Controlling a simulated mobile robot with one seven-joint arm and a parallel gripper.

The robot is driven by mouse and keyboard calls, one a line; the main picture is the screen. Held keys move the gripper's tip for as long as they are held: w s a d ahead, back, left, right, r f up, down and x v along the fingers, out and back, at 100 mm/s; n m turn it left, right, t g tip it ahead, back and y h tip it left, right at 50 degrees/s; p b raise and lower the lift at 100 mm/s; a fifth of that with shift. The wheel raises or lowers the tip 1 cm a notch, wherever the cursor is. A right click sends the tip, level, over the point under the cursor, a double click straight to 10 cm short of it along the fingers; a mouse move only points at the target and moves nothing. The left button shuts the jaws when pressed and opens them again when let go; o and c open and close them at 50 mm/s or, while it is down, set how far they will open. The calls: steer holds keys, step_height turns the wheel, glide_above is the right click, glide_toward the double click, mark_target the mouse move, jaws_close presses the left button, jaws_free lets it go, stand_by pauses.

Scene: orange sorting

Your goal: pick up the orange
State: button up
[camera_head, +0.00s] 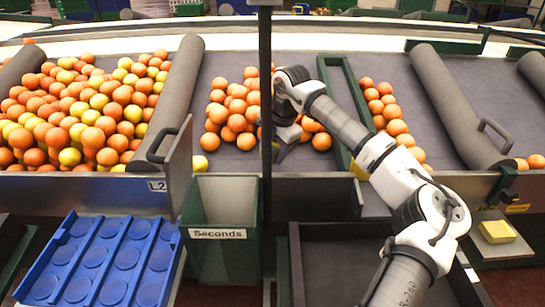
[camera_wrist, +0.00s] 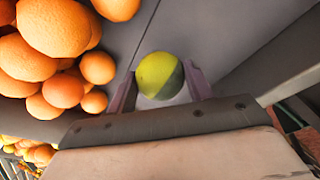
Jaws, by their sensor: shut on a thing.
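In the head view the held fruit cannot be made out behind the gripper and the dark upright post. The loose oranges (camera_head: 236,107) lie in a heap beside the gripper and also show at the left of the wrist view (camera_wrist: 50,35).
A dark post (camera_head: 265,150) stands in front of the bed. A green divider (camera_head: 340,110) is right of the gripper. A green bin marked Seconds (camera_head: 218,262), a blue tray (camera_head: 62,275) with round hollows and a dark crate (camera_head: 325,232) stand at the front. One yellow fruit (camera_head: 200,163) lies near the bed's edge.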

step_height(320, 180, up, 17)
stand_by(0.4)
